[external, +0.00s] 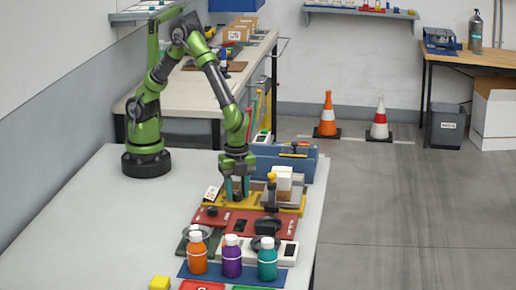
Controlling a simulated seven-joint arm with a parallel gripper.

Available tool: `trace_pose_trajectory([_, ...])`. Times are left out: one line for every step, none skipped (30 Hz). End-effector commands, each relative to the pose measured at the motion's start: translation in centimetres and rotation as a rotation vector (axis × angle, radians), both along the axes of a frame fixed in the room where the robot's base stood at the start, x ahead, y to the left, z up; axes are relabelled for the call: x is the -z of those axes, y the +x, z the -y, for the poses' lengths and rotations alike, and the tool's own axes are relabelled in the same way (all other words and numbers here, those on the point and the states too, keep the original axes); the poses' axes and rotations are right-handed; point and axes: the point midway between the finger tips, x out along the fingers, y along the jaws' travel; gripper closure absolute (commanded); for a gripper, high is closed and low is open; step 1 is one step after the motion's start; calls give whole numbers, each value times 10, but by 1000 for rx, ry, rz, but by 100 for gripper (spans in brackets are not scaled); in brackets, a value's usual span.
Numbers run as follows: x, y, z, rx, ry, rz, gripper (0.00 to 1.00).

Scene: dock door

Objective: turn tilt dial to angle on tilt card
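My gripper (236,192) points down over the yellow base (290,209) on the white table. Its two teal fingers are apart, with their tips low at the left part of this base. Whether they touch a dial between them is too small to tell. A small white card (211,193) with dark marks stands tilted at the base's left end, just left of my gripper; it may be the tilt card, and its marks cannot be read. The tilt dial cannot be made out clearly; it may be hidden by the fingers.
White blocks (283,178) and a dark post with a yellow top (271,190) stand right of my gripper. A red panel (240,226) lies in front, then orange (197,255), purple (232,260) and teal (267,262) bottles. A blue toolbox (290,162) stands behind. The table's left is clear.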

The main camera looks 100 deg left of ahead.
Motion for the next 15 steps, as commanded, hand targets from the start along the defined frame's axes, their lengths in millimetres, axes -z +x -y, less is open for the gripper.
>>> trace_pose_trajectory([-5, 1, 0, 0, -2, 3, 60])
trace_pose_trajectory([-9, 1, 0, -1, -2, 4, 60])
trace_pose_trajectory([-14, 1, 1, -1, -3, 4, 60])
trace_pose_trajectory([-20, 1, 1, -1, -3, 5, 60])
trace_pose_trajectory([-26, 1, 1, 0, -3, 6, 60])
trace_pose_trajectory([-34, 1, 1, -1, -4, 7, 60])
trace_pose_trajectory([-42, 2, 0, -1, -4, 7, 60])
trace_pose_trajectory([-49, 2, 0, -1, -4, 8, 60])
trace_pose_trajectory([-60, 1, 0, -1, -4, 8, 60])
trace_pose_trajectory([-67, 2, 0, -1, -4, 8, 60])
trace_pose_trajectory([-75, 1, 1, -2, -4, 8, 60])
trace_pose_trajectory([-84, 1, 1, -1, -4, 8, 60])
trace_pose_trajectory([-92, 1, 1, -1, -4, 8, 60])
trace_pose_trajectory([-99, 1, 1, -1, -4, 7, 60])
trace_pose_trajectory([-109, 1, 1, -1, -5, 7, 60])
